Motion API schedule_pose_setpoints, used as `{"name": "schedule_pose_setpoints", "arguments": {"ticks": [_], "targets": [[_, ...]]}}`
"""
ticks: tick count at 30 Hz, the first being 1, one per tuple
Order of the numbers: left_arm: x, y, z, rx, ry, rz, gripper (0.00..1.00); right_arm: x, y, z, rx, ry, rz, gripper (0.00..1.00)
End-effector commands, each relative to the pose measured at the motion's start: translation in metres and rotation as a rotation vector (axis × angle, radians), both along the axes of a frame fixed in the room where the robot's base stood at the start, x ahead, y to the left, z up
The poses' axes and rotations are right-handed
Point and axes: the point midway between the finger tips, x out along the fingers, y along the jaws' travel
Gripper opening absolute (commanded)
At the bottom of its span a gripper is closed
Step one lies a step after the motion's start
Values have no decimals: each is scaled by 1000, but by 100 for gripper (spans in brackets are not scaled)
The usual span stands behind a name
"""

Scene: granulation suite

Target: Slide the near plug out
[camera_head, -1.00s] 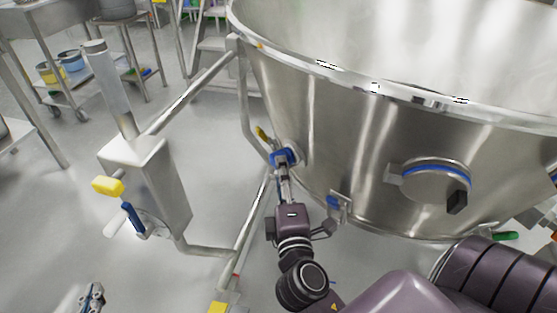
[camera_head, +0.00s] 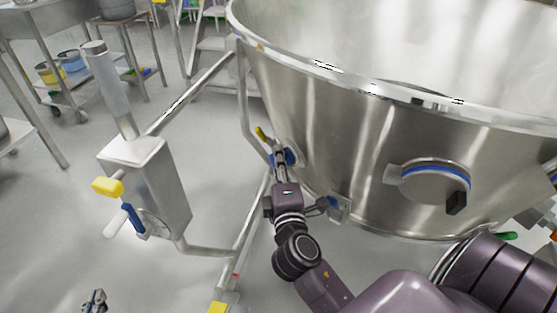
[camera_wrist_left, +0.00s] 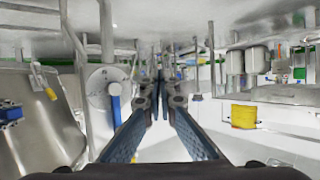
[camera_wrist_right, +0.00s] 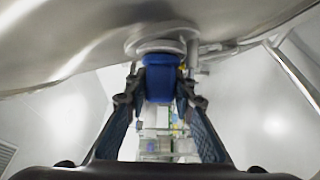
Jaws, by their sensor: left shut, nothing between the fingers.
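The near plug (camera_wrist_right: 161,80) is a blue block at a round metal port low on the steel vessel's wall. It also shows in the head view (camera_head: 291,158), partly covered by my fingers. My right gripper (camera_head: 280,150) reaches it from the front. In the right wrist view, its fingers (camera_wrist_right: 161,88) lie along both sides of the blue block and appear closed on it. The plug sits close against the port; any gap is hidden. My left gripper (camera_head: 95,299) is low at the far left of the head view, away from the vessel, shut and empty (camera_wrist_left: 160,80).
The big steel vessel (camera_head: 340,130) fills the right, with a round blue-ringed hatch (camera_head: 436,180). A frame tube (camera_head: 205,85) joins it to a steel post box (camera_head: 150,185) with a yellow knob (camera_head: 107,187). Open floor (camera_head: 60,220) lies at left.

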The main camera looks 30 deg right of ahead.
Motion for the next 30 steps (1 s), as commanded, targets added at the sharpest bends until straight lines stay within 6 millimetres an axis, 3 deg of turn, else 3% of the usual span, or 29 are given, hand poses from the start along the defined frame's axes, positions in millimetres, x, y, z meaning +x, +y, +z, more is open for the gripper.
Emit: {"name": "schedule_pose_setpoints", "arguments": {"ticks": [3, 11, 21, 28, 29, 30], "targets": [[0, 0, 0, 0, 0, 0, 0, 0, 0, -1, 0, 1, 0, 0], [0, 0, 0, 0, 0, 0, 0, 0, 1, -1, 2, 1, 0, 0], [11, -5, 21, -23, -100, -6, 0, 0, 35, -2, 5, 2, 1, 0], [11, -5, 21, -23, -100, -6, 0, 0, 37, -2, 4, 3, 5, 0], [11, -5, 21, -23, -100, -6, 0, 0, 37, -2, 4, 2, 6, 24], [11, -5, 21, -24, -100, -6, 0, 0, 37, -2, 5, 3, 6, 28]]}}
